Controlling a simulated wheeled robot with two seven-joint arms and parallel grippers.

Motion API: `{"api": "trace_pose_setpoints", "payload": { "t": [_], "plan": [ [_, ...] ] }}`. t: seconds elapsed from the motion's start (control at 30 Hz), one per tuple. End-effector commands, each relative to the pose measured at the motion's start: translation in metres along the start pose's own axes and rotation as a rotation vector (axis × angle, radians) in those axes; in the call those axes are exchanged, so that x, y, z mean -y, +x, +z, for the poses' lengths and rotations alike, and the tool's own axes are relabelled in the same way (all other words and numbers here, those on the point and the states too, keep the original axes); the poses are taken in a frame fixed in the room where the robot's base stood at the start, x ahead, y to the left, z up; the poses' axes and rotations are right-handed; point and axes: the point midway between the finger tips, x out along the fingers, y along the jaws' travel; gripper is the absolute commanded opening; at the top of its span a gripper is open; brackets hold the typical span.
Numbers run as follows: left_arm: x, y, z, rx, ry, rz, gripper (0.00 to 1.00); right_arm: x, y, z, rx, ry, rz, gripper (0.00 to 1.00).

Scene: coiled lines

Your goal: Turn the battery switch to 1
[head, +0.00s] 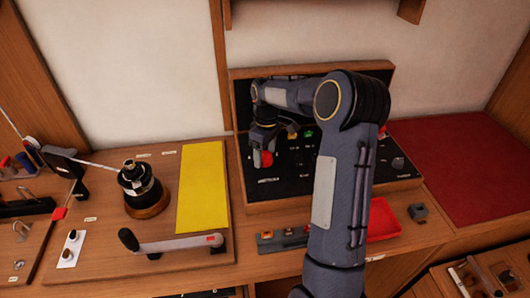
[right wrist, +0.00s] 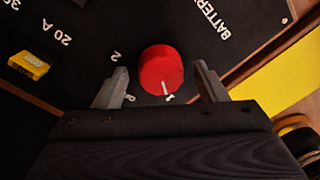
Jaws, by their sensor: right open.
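The battery switch is a round red knob (right wrist: 161,68) on the black panel (right wrist: 90,25), in the middle of the right wrist view. Its white pointer mark faces the bottom of that picture, toward small white marks that I cannot read surely. A "2" stands to its left and "BATTERY" at upper right. The red knob also shows in the head view (head: 266,159), below my right gripper (head: 262,143). In the right wrist view my right gripper (right wrist: 160,74) is open, one finger on each side of the knob, with visible gaps. My left gripper is out of view.
A yellow mat (head: 204,187), a black winch (head: 142,188) and a crank handle (head: 170,244) lie left of the panel box. A red tray (head: 383,221) stands in front and a red mat (head: 440,165) at right. A yellow fuse (right wrist: 28,65) sits near the knob.

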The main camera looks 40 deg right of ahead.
Motion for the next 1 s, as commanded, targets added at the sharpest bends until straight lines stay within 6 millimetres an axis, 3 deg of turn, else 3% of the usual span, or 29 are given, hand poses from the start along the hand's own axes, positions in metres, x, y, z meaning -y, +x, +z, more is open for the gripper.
{"api": "trace_pose_setpoints", "payload": {
  "t": [0.5, 1.0],
  "plan": [
    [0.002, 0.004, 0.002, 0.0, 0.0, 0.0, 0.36, 0.0, -0.072, -0.001, -0.003, -0.001, 0.002, 0.65],
    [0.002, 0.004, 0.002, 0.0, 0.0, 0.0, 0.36, 0.0, -0.076, 0.0, -0.002, -0.001, 0.001, 0.65]
  ]
}}
